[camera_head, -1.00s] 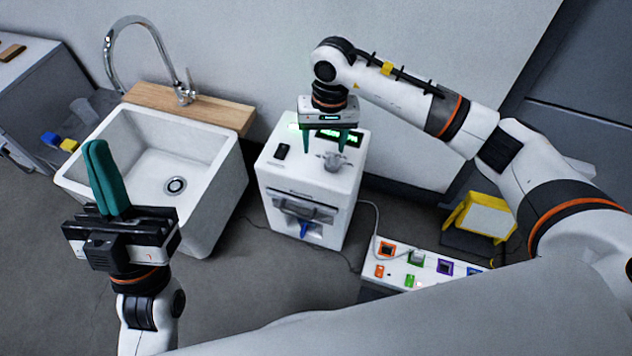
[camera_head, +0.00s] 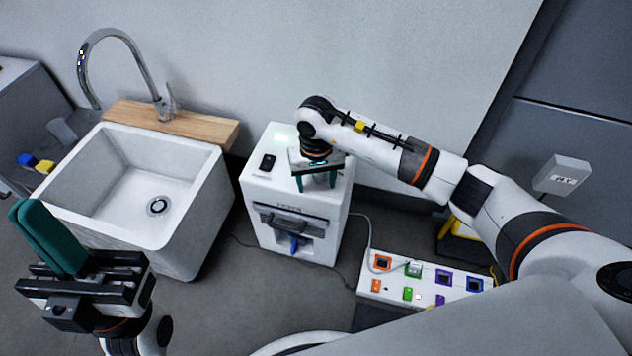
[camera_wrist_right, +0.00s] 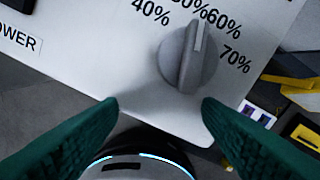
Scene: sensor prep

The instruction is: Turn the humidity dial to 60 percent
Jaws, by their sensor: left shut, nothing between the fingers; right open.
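The grey humidity dial (camera_wrist_right: 187,58) shows in the right wrist view on the white face of the machine (camera_head: 290,208), with labels 40%, 60% and 70% around it and one partly cut off between 40% and 60%. The dial's pale pointer line aims near the gap between that label and 60%. My right gripper (camera_wrist_right: 160,108) is open, its green fingers apart and the dial beyond their tips. In the head view my right gripper (camera_head: 317,184) is over the machine's top and hides the dial. My left gripper (camera_head: 24,208) is shut and empty at the left.
A white sink (camera_head: 65,190) with a faucet stands left of the machine. A white panel with coloured sockets (camera_head: 395,290) lies on the right, with a cable running to it. A black switch (camera_head: 267,162) is on the machine's top.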

